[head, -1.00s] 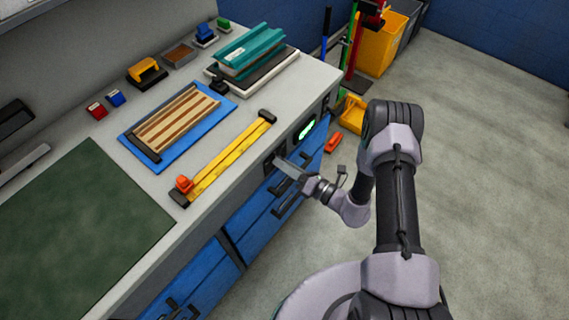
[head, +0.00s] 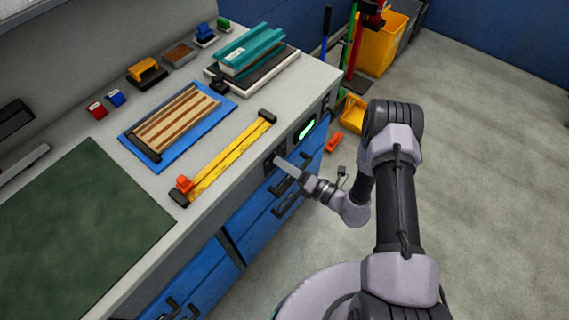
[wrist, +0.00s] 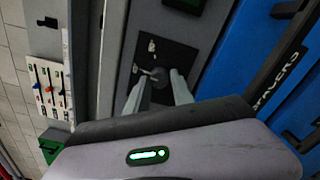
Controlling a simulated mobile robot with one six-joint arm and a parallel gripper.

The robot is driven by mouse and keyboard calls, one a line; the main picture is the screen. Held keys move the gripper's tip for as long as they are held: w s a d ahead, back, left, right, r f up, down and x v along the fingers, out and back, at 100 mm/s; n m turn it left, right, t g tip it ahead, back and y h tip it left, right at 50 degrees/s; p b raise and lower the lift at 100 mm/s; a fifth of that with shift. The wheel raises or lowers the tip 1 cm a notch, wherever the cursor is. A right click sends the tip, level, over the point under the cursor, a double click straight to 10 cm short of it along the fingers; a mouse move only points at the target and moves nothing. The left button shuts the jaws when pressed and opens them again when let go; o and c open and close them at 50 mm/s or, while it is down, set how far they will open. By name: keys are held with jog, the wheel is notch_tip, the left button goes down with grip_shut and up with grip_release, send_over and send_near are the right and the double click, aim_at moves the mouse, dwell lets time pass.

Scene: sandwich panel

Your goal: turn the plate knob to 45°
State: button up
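The plate knob (wrist: 160,77) is a small grey round knob on a dark square plate (wrist: 176,57) with pale marks, on the cabinet front below the counter edge. In the wrist view my gripper (wrist: 159,78) has one pale finger on each side of the knob. The fingers stand apart, and a narrow gap seems to show beside the knob; firm contact is not visible. In the head view my gripper (head: 280,162) reaches the cabinet front and hides most of the knob. The knob's exact angle is too small to read.
A lit green display (head: 306,129) sits beside the plate, further along the front. Blue drawers (head: 262,213) with dark handles lie below. A yellow bar (head: 232,155) and a striped panel on a blue mat (head: 143,151) lie on the counter above. The floor at right is open.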

jog(key=o, duration=0.3)
jog(key=p+v, duration=0.3)
jog(key=v, duration=1.4)
jog(key=shift+s+d+p, duration=0.2)
jog(key=shift+p, duration=0.2)
